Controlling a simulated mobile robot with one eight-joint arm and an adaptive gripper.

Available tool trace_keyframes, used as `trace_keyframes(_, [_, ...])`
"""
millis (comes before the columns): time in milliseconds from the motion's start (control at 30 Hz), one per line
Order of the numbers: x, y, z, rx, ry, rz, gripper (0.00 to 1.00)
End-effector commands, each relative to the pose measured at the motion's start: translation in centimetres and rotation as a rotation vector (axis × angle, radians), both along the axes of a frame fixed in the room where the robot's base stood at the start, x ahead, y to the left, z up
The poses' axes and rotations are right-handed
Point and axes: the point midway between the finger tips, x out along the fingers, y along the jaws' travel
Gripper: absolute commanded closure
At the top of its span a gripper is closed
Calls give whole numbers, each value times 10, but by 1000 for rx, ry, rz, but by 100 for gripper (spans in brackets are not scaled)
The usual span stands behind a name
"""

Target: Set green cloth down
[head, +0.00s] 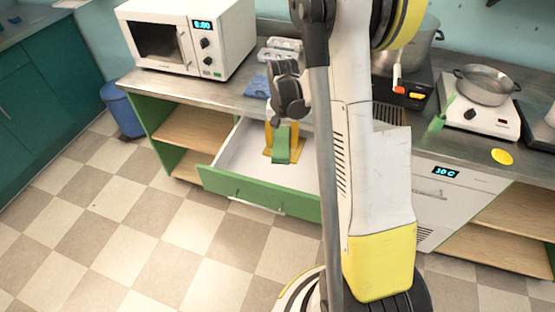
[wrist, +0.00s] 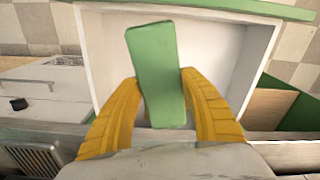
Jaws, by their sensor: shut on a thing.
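The green cloth (head: 282,146) shows as a flat green block between the yellow fingers of my gripper (head: 283,140). In the wrist view the cloth (wrist: 158,70) is a long, slightly tilted green piece, and my gripper (wrist: 163,100) is shut on its sides. The cloth is above the open white drawer (head: 238,155), which has a green front. In the wrist view the drawer (wrist: 110,60) looks empty around the cloth. The gap between cloth and drawer floor is hard to judge.
A blue cloth (head: 257,86) lies on the metal counter (head: 225,92) behind the drawer. A white microwave (head: 185,38) stands at the back left. A pot (head: 484,85) sits on a white hotplate (head: 478,116) at the right. Open shelves (head: 190,125) flank the drawer. The tiled floor in front is clear.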

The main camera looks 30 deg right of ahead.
Motion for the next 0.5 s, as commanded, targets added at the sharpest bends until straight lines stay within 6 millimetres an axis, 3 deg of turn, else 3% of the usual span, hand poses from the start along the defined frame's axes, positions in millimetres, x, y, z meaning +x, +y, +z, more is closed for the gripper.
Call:
trace_keyframes(100, [-4,-38,-30,0,0,-119,83])
trace_keyframes(267, [-11,-69,-60,0,0,-224,83])
trace_keyframes(367, [-12,-73,-69,0,0,-250,83])
trace_keyframes(500, [-7,-54,-86,0,0,-255,83])
